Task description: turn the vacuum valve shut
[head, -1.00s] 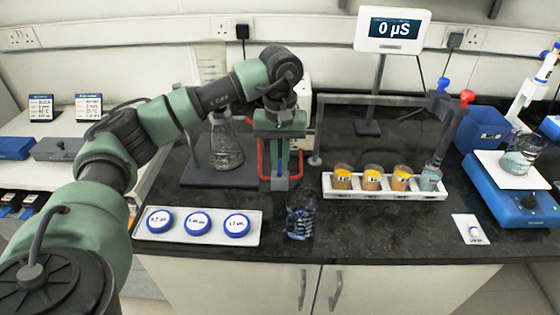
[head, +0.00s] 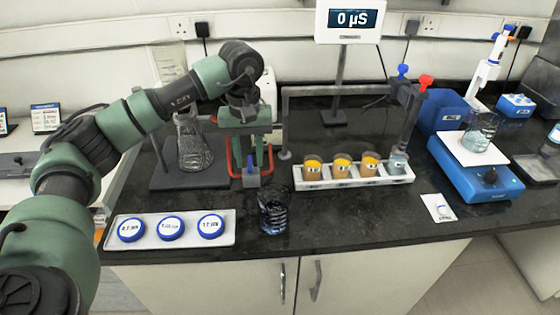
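My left gripper (head: 247,155) points down at the front right of the flask's dark base plate (head: 200,176). Green parts and red edging show at its fingers. A small grey block with a blue part (head: 250,180) lies at or just below the fingertips. It may be the vacuum valve, but no label shows. I cannot tell whether the fingers touch it or how wide they are. A glass flask (head: 193,148) stands on the plate, left of my gripper. My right gripper is out of view.
A tray (head: 228,237) with three blue-rimmed discs and a glass beaker (head: 273,215) stand near the front edge. A rack (head: 340,183) of several cups stands right, below a post with blue (head: 403,70) and red knobs (head: 426,82). Bare counter lies right of the beaker.

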